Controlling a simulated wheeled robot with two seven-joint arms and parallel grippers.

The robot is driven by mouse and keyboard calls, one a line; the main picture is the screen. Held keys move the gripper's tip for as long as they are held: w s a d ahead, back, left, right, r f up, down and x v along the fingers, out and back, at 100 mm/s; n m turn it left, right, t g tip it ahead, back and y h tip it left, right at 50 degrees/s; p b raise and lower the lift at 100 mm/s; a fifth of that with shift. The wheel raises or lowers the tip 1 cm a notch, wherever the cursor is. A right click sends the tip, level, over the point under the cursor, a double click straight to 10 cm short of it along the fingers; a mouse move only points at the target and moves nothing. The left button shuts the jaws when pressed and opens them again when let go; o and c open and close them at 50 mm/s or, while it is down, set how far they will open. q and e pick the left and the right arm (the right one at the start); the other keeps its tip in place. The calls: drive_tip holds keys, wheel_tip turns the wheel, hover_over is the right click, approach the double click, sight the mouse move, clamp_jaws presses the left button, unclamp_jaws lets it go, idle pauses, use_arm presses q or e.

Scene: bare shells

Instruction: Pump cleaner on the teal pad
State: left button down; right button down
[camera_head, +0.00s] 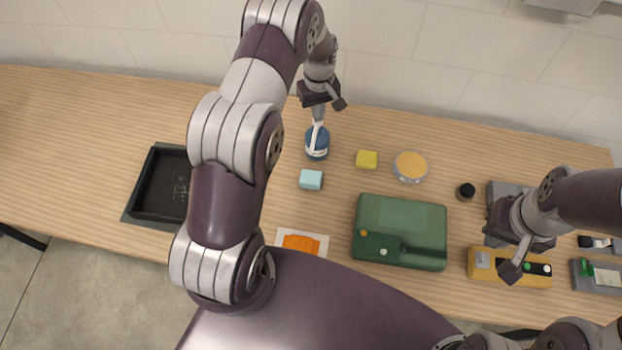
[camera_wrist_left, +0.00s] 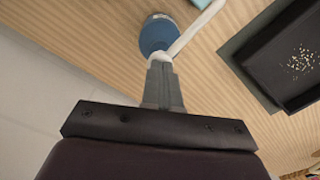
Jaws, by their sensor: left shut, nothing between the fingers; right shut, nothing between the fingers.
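The cleaner bottle (camera_head: 316,146) is blue with a white band and stands upright near the back of the table. My left gripper (camera_head: 319,113) is shut and empty, pointing down directly over the pump top. In the left wrist view the blue bottle (camera_wrist_left: 155,37) and its white spout (camera_wrist_left: 196,30) show just beyond the shut fingertips (camera_wrist_left: 161,62). I cannot tell whether the fingers touch the pump. The teal pad (camera_head: 311,179) lies just in front of the bottle. My right gripper (camera_head: 512,267) is shut and empty, over the yellow button box at the right.
A yellow pad (camera_head: 366,159), a round tin (camera_head: 410,167) and a black knob (camera_head: 465,192) stand right of the bottle. A green case (camera_head: 400,226), an orange-and-white card (camera_head: 301,243) and a yellow box (camera_head: 482,262) lie nearer. A black tray (camera_head: 151,188) with crumbs is at left.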

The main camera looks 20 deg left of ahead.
use_arm(q)
drive_tip(key=shift+s+f+b, duration=0.1)
drive_tip(key=shift+f+b, duration=0.3)
drive_tip(key=shift+f, duration=0.25)
drive_tip(key=shift+r, duration=0.1)
drive_tip(key=shift+r+p, duration=0.8)
drive_tip(key=shift+r, duration=0.6)
drive_tip(key=shift+p, duration=0.3)
wheel_tip(320, 180, up, 6)
drive_tip(key=p, duration=0.3)
drive_tip(key=shift+p, duration=0.4)
